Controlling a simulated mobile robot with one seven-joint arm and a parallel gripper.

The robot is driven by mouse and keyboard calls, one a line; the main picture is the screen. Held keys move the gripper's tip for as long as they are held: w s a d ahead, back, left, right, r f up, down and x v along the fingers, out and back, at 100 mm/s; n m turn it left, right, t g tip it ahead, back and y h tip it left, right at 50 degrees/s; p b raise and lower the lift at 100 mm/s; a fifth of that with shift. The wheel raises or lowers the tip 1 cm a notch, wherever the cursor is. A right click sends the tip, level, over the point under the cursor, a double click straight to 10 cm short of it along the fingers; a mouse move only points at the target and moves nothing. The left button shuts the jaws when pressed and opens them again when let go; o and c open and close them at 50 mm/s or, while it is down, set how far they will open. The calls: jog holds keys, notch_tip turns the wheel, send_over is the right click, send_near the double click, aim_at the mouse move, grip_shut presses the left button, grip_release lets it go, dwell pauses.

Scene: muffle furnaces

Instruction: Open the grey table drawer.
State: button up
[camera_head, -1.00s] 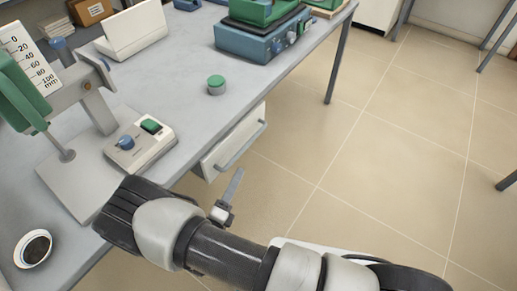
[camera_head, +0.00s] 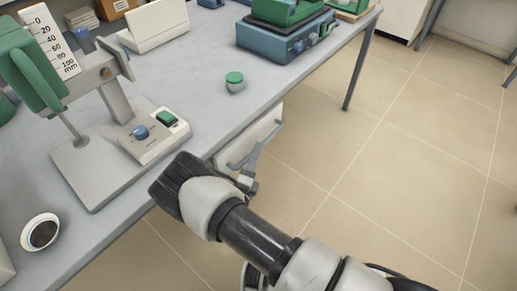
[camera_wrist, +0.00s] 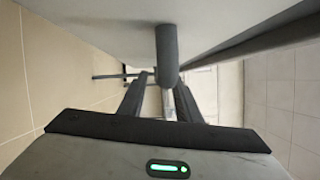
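The grey table drawer (camera_head: 247,143) has a light front just below the table's edge; I see no clear gap showing it open. Its grey bar handle (camera_head: 270,134) runs along that front. My gripper (camera_head: 254,167) is at the near end of the handle, and one finger overlaps the bar in the head view. In the wrist view my gripper (camera_wrist: 161,84) has its two dark fingers apart, with the rounded grey end of the handle (camera_wrist: 167,50) between or just above them. Whether the fingers touch the bar cannot be told.
The grey table (camera_head: 205,70) carries a stand with a millimetre scale (camera_head: 52,42), a control box (camera_head: 155,135), a green-capped jar (camera_head: 235,82), a blue device (camera_head: 283,42) and a small dish (camera_head: 41,232). The tiled floor (camera_head: 410,140) to the right is clear.

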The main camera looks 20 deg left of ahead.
jog(key=shift+w+r, duration=0.1)
jog(key=shift+w, duration=1.4)
jog(key=shift+c, duration=0.3)
grip_shut()
